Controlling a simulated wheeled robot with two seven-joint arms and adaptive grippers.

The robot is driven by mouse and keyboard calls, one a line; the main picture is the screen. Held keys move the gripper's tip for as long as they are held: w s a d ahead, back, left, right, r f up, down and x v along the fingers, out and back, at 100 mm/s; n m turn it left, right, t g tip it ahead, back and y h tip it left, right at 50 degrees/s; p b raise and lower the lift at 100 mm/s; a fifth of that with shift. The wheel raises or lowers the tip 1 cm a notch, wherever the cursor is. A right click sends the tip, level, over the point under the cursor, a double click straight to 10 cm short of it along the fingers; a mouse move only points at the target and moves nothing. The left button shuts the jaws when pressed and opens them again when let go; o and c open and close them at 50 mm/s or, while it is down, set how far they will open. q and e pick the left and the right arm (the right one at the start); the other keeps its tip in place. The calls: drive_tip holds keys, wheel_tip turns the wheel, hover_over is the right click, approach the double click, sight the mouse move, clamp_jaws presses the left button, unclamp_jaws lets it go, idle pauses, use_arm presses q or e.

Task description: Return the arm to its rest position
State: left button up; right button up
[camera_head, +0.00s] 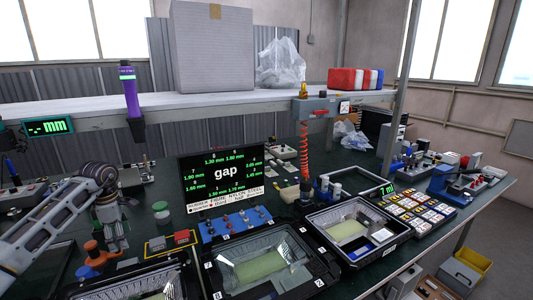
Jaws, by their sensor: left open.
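My left arm comes in from the left edge, and its gripper (117,243) points down over the left part of the dark green bench. The gripper is small and partly blurred in the picture, open, with no object seen in it. An orange-topped item (91,247) stands just left of it. One floodlight housing (270,262), black with a glass front, lies at the front middle of the bench. A second housing (352,229) lies to its right, and a third (140,284) is cut off by the bottom edge. My right gripper is not in view.
A monitor reading "gap" (223,178) stands behind the housings. A tray of small parts (420,207) lies right.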

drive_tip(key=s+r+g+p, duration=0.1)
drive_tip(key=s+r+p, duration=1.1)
drive_tip(key=p, duration=0.8)
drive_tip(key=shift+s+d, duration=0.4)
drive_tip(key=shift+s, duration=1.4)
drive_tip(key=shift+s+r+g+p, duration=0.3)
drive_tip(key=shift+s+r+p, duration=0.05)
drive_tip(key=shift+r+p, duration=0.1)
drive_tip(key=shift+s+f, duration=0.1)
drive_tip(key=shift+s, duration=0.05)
